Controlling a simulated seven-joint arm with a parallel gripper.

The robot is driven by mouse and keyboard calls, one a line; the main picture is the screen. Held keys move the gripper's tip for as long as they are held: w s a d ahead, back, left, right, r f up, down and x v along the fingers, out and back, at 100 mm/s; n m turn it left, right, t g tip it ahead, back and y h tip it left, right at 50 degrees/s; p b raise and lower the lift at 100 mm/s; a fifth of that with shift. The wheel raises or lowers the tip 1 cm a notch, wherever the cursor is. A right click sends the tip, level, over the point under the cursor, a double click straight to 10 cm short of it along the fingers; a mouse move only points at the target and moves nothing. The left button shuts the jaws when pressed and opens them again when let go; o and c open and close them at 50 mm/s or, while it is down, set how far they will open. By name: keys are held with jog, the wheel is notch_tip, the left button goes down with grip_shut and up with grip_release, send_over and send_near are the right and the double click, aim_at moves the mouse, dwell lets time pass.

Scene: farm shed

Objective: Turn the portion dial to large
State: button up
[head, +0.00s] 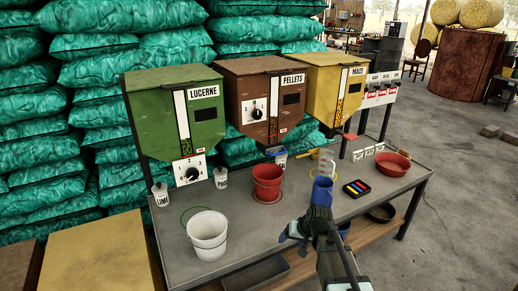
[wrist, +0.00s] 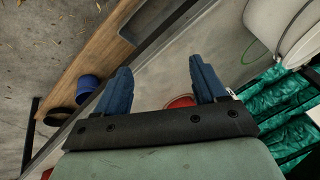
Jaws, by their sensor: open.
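The brown PELLETS hopper (head: 262,80) stands in the middle of the bench's back row in the head view. On its front is a white plate with letters and a round black dial (head: 257,114); its pointer is too small to read surely. The green LUCERNE hopper at left has another dial, the numbered dial (head: 191,174). My gripper (head: 303,226) is over the bench's front part, well short of both dials. In the wrist view my gripper (wrist: 160,65) has its blue fingers wide apart with nothing held. No dial shows in that view.
A white bucket (head: 207,236), a red bucket (head: 267,182) and a red bowl (head: 391,164) stand on the grey bench (head: 262,238). The yellow MAIZE hopper (head: 335,85) is at right. A blue container (wrist: 88,90) is low at left in the wrist view. Green sacks (head: 110,70) fill the back.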

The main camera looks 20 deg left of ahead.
jog(key=w+a+r+t+y, duration=0.1)
jog(key=w+a+r, duration=0.15)
jog(key=r, duration=0.25)
jog(key=w+a+r+n+t+y, duration=0.1)
jog(key=w+a+r, duration=0.15)
jog(key=r, duration=0.25)
jog(key=w+a+r+y, duration=0.2)
jog(key=a+r, duration=0.2)
jog(key=r, duration=0.1)
jog(key=n+t+y, duration=0.2)
jog(key=t+y, duration=0.3)
send_near(258, 116)
jog(key=s+f, duration=0.4)
jog(key=s, duration=0.3)
jog(key=w+d+r+n+t, duration=0.2)
jog(key=r+t, duration=0.1)
jog(key=shift+w+n+h, duration=0.3)
jog(key=shift+n+h, duration=0.1)
jog(key=x, duration=1.3)
jog(key=shift+w+a, duration=0.15)
jog(key=shift+w, duration=0.1)
jog(key=c, duration=1)
jog(key=shift+o, duration=0.2)
